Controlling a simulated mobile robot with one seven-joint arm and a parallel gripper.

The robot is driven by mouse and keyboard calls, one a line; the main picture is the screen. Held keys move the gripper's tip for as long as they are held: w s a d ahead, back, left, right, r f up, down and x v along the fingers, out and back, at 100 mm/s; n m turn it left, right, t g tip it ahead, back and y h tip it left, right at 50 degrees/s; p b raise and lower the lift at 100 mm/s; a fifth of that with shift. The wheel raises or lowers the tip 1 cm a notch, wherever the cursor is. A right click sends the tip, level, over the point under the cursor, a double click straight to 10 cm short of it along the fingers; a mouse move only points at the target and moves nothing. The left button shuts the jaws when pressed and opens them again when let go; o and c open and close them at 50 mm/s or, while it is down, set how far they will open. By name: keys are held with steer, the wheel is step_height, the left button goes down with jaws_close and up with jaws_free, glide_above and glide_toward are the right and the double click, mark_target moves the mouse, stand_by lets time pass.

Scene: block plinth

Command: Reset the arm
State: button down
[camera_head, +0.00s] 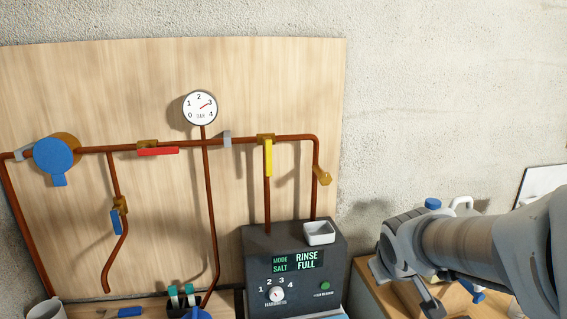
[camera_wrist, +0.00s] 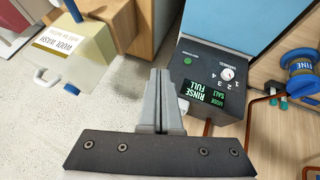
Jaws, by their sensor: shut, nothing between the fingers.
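My gripper (camera_wrist: 160,75) is shut and empty in the wrist view, its two grey fingers pressed together. It points toward a gap between the dark control box (camera_wrist: 207,70) and a cream jug (camera_wrist: 70,55); the fingers appear to touch neither. In the head view my arm reaches in from the right edge, and its grey wrist end stands to the right of the control box. The fingertips are hard to make out there.
A wooden panel (camera_head: 80,80) carries copper pipes, a gauge (camera_head: 200,107) and red (camera_head: 158,151), yellow (camera_head: 268,158) and blue (camera_head: 115,222) valve handles. A white dish (camera_head: 319,233) sits on the control box. The wall at upper right is bare.

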steer(key=s+a+r+m+y, duration=0.1)
steer(key=s+a+r, duration=0.1)
steer(key=s, duration=0.6)
steer(key=s+a+r+m+g+y, duration=0.1)
steer(key=s+a+r+m, duration=0.1)
steer(key=s, duration=0.6)
steer(key=shift+s+a, duration=0.35)
steer(key=shift+a, duration=0.45)
stand_by(4.9)
